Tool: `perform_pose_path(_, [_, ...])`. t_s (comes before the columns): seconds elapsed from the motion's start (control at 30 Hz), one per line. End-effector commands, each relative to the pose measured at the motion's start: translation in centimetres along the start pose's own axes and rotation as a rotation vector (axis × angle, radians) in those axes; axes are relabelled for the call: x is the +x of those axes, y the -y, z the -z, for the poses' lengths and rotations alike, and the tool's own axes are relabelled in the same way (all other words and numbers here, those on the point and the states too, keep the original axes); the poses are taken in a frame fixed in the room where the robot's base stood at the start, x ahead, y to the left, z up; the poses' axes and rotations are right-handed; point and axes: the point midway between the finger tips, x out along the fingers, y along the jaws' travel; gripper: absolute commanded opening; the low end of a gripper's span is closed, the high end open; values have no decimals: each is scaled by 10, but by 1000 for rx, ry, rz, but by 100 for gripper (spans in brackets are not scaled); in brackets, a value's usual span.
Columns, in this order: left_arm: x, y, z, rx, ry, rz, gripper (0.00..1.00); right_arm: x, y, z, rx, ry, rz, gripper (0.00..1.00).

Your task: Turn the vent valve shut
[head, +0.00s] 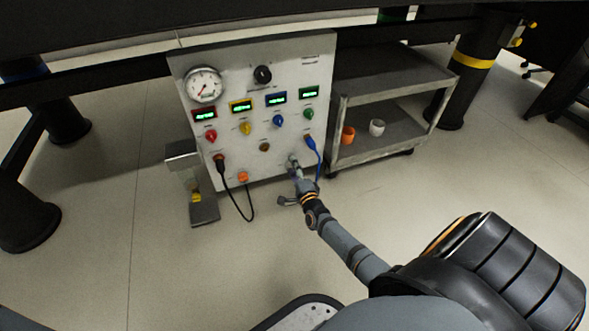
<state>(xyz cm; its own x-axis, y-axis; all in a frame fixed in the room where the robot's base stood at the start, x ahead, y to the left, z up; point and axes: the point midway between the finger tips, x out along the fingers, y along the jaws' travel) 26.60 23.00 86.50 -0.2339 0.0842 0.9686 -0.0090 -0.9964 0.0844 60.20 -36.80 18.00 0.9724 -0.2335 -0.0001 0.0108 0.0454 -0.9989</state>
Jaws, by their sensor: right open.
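A light grey control panel (238,168) stands upright ahead of me. My right gripper (295,172) is at the panel's lower right part, between the orange knob and the blue plug. It is open and small in the picture. A small metallic part (292,159) shows at its fingertips, probably the vent valve. The labels are too small to read, and the gripper partly hides this part. I cannot tell whether the fingers touch it or how far it is turned. My left gripper is out of view.
The panel carries a dial gauge (204,85), a black knob (262,74), coloured knobs and lit displays. A black cable (239,206) and a blue cable (317,160) hang near my gripper. A grey cart (385,77) stands right; a small stand (204,208) stands left.

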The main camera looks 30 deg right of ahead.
Motion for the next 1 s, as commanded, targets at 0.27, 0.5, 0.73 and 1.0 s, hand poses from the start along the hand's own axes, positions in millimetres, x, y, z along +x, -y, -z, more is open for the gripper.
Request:
perform_pose_path(0.27, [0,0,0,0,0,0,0,-50,-2,0,0,1,-4,55])
perform_pose_path(0.5, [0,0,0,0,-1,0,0,-102,-1,0,0,1,-3,55])
perform_pose_path(0.73, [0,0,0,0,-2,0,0,-120,-1,0,-1,0,-2,55])
perform_pose_path(1.0, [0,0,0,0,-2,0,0,-120,-1,0,0,0,-1,55])
